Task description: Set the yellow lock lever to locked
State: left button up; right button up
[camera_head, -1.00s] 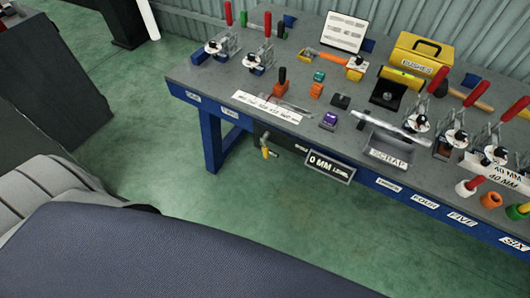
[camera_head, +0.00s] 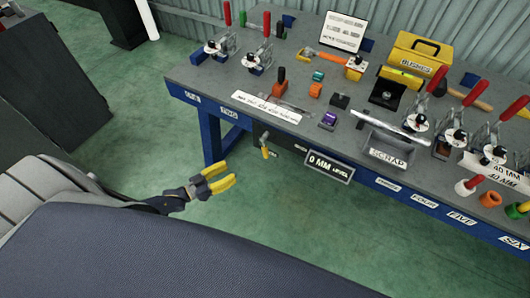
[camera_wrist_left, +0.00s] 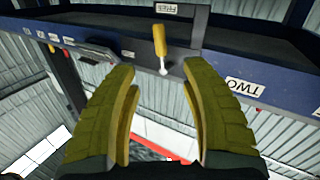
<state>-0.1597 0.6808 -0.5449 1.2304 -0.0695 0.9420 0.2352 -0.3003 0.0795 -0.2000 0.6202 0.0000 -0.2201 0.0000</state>
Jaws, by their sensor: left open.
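The yellow lock lever (camera_head: 265,146) hangs on the front edge of the workbench, left of the "0 MM LEVEL" sign. It also shows in the left wrist view (camera_wrist_left: 159,43), ahead of the fingers, with a small pale tip at its end. My left gripper (camera_head: 233,177) has yellow fingers spread open and empty. It is in front of the bench, lower left of the lever and apart from it. In the wrist view the open fingers (camera_wrist_left: 160,82) frame a gap below the lever. My right gripper is not seen.
The bench top (camera_head: 215,85) carries toggle clamps, a scrap tray (camera_head: 385,152), a yellow bushes box (camera_head: 412,58) and small coloured blocks. A "0 MM LEVEL" sign (camera_head: 328,166) hangs on the front beside the lever. Open green floor (camera_head: 250,230) lies before the bench.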

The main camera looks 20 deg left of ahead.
aim_at(265, 152)
pick_arm(q)
jog(key=x, duration=1.7)
jog(key=shift+w+d+r, duration=0.1)
jog(key=shift+d+r, duration=0.05)
jog(key=shift+r, duration=0.15)
jog(key=shift+c, duration=0.4)
grip_shut()
